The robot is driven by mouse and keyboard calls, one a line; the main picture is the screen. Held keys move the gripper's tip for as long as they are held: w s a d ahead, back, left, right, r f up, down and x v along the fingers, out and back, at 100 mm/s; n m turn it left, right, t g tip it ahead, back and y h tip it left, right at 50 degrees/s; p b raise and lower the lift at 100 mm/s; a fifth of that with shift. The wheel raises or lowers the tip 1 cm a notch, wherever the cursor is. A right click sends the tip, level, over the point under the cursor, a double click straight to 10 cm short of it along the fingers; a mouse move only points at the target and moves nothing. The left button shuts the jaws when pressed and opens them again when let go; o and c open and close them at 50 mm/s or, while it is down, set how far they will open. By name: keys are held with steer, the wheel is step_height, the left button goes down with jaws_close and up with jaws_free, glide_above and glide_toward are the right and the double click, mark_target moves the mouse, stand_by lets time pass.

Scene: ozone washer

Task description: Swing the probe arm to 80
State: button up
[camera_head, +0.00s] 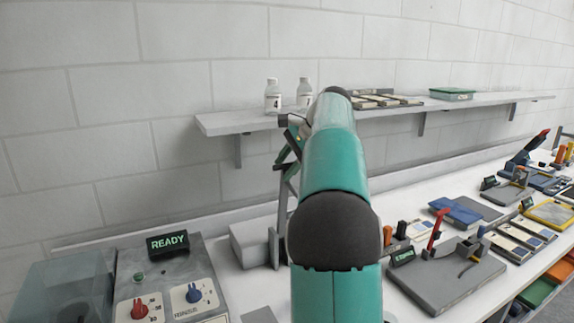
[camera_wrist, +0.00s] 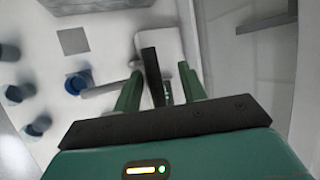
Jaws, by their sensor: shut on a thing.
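In the wrist view, the two green fingers of my gripper (camera_wrist: 162,78) are closed around a narrow part. A dark flat bar (camera_wrist: 151,68) stands between them, over a pale block (camera_wrist: 172,43); it looks like part of the probe arm, but its pivot and any angle marks cannot be made out. In the head view, a grey upright stand (camera_head: 275,247) rises beside a pale box on the bench. My gripper (camera_head: 288,150) is at the top of this stand, below the shelf, and my arm hides much of it.
A washer panel with a READY display (camera_head: 168,242), a red knob (camera_head: 139,309) and a blue knob (camera_head: 194,293) stands at front left. A wall shelf (camera_head: 232,122) with two white bottles runs above. Trays and tools, including a red-handled device (camera_head: 436,232), fill the bench at right.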

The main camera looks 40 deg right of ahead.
steer(key=v, duration=1.4)
steer(key=shift+f, duration=0.1)
steer(key=shift+a, duration=0.1)
